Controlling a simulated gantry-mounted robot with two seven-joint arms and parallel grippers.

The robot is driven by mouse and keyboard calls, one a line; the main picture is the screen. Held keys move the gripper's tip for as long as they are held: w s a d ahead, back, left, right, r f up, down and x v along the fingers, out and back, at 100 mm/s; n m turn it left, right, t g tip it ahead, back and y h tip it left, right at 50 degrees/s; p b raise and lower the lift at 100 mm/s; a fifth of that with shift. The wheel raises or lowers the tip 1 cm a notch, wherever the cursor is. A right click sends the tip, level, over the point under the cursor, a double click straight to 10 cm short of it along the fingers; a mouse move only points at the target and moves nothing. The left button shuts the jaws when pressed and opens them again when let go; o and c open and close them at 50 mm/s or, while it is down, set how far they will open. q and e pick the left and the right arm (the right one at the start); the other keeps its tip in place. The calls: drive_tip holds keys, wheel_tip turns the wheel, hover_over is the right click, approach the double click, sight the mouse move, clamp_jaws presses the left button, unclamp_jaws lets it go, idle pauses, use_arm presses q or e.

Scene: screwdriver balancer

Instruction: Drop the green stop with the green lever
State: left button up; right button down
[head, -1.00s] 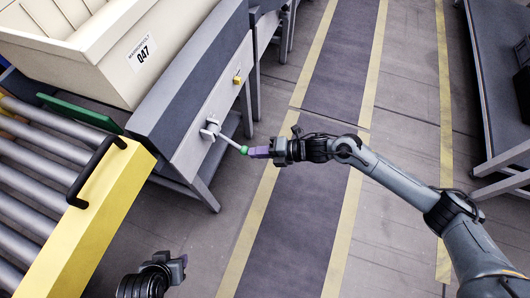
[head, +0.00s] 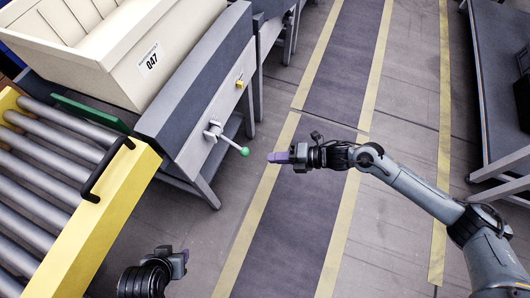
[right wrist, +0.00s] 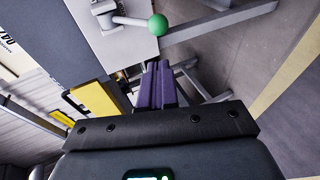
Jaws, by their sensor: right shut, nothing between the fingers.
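The green lever (head: 230,143) is a pale rod with a green ball knob. It sticks out from a pivot on the light side panel and points to the right and slightly down in the head view. Its knob also shows in the right wrist view (right wrist: 157,25). The green stop (head: 90,112) is a flat green bar at the far edge of the rollers, beside the bin. My right gripper (head: 271,157) has purple fingers, shut and empty, just right of the knob and apart from it. My left gripper (head: 183,262) is low in the head view; its fingers are unclear.
A cream bin (head: 135,65) stands on the grey bench. Left of it is a roller conveyor (head: 50,180) with a yellow end plate (head: 105,220) and black handle. A yellow button (head: 240,84) sits on the panel. The floor around my right gripper is clear.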

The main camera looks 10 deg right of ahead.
drive_tip(key=p+v, duration=0.2)
drive_tip(key=v, duration=0.4)
drive_tip(key=shift+d+r, duration=0.15)
drive_tip(key=shift+r, duration=0.2)
drive_tip(key=shift+w, duration=0.1)
